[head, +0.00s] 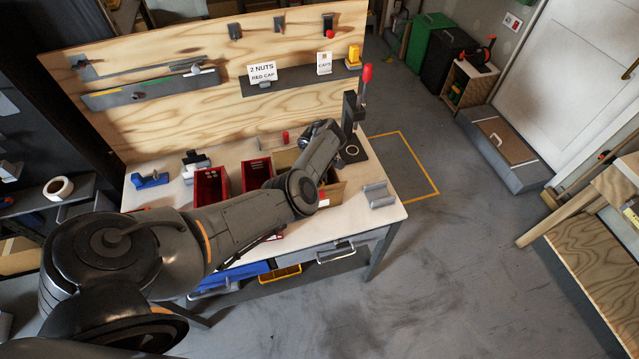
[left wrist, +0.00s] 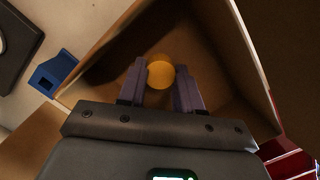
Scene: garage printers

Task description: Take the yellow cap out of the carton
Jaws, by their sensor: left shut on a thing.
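The yellow cap (left wrist: 161,71) is between the two fingers of my left gripper (left wrist: 160,82) in the left wrist view. The fingers are shut on it. Around it are the inner walls of the open brown carton (left wrist: 249,50), whose inside is in shadow. I cannot tell how far the cap is above the carton floor. In the head view the carton (head: 335,193) stands on the workbench, partly behind my left arm. That arm hides my left gripper and the cap there. My right gripper is in neither view.
Two red bins (head: 209,188) stand left of the carton. A press with a red-knobbed lever (head: 359,105) stands behind it at the right. A grey block (head: 378,195) lies near the bench's right edge. A blue part (left wrist: 52,73) lies beside the carton in the left wrist view.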

